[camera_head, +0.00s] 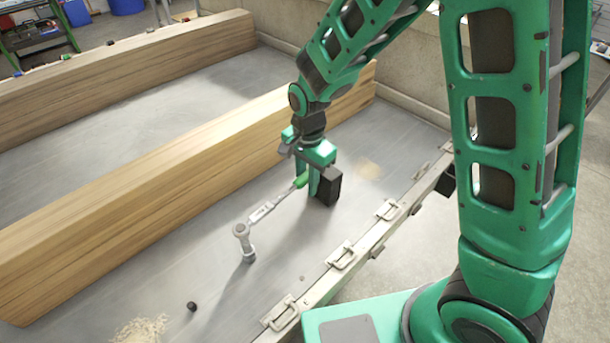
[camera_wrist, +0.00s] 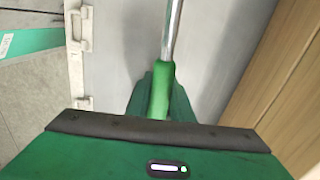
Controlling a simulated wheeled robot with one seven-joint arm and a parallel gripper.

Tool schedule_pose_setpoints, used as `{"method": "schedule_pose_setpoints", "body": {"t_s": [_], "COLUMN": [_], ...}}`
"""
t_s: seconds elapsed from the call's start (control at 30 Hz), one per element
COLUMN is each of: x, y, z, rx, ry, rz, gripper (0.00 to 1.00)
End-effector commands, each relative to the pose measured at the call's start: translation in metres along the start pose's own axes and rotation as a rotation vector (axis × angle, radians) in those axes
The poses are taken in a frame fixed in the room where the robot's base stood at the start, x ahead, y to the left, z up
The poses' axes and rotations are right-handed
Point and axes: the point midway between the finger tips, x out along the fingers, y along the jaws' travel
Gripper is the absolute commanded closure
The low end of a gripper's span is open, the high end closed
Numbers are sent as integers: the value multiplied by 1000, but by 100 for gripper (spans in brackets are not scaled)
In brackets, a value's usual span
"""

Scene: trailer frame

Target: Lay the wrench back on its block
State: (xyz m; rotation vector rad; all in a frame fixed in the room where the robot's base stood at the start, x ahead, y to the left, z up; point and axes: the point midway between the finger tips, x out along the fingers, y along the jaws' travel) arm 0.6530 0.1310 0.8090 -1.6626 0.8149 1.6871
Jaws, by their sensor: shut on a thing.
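The wrench (camera_head: 262,212) has a silver shaft, a green handle and a round head with a socket pointing down. My gripper (camera_head: 305,182) is shut on its green handle, beside the long timber beam. The wrench's head points toward the lower left, low over the grey trailer floor; I cannot tell whether the socket touches it. In the wrist view the green handle (camera_wrist: 160,92) sits between my fingers and the shaft (camera_wrist: 172,30) runs up out of the picture. A dark box shape (camera_head: 327,187) shows by my gripper; I cannot tell whether it is the block.
A long timber beam (camera_head: 150,195) lies left of my gripper, and another beam (camera_head: 120,62) lies farther back. The trailer's side rail (camera_head: 365,240) with metal latches runs along the right. A small black piece (camera_head: 192,306) and wood shavings (camera_head: 142,330) lie on the floor at the front.

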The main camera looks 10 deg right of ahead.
Motion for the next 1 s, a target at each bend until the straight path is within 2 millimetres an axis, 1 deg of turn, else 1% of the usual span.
{"method": "schedule_pose_setpoints", "body": {"t_s": [0.2, 0.8, 0.83, 0.9, 1.0], "x": [4, 3, 3, 3, 3], "y": [0, 0, 0, 0, 0], "z": [0, -1, -1, -1, -1], "rx": [0, 1, 1, 1, 0], "ry": [-1, 0, 0, 0, 0], "rz": [0, -1, -1, -1, 0], "gripper": [100, 100, 73, 58, 58]}}
